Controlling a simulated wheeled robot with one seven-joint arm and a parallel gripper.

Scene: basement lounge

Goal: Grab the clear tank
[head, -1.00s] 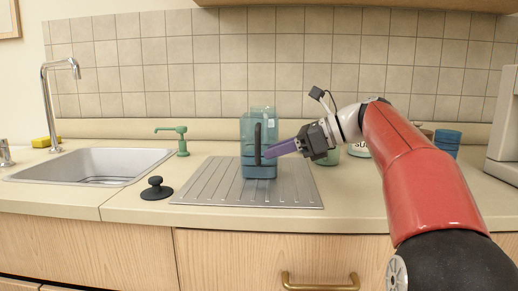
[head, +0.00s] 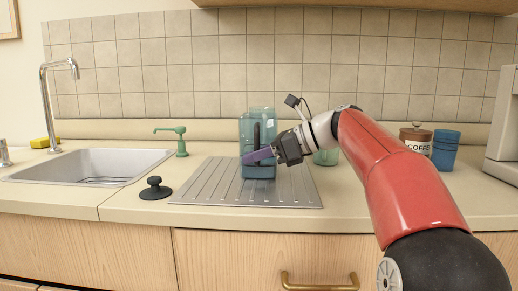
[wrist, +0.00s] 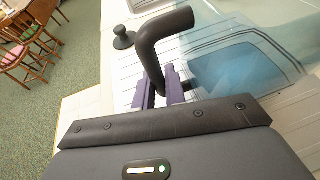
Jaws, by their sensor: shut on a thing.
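The clear tank (head: 262,169) is a bluish see-through container with a dark handle (head: 257,134). It stands upright on the grooved metal drainboard in the head view. In the wrist view its blue-tinted body (wrist: 235,70) fills the right side, and the thick dark handle (wrist: 160,40) curves down between my fingers. My gripper (head: 250,157) has purple fingers, which also show in the wrist view (wrist: 163,92). They are shut on the handle from the right side. The tank's base appears to rest on the drainboard.
The drainboard (head: 195,190) lies on the counter. A black sink plug (head: 155,189) and a green soap pump (head: 181,142) stand left of it, near the sink (head: 85,165).

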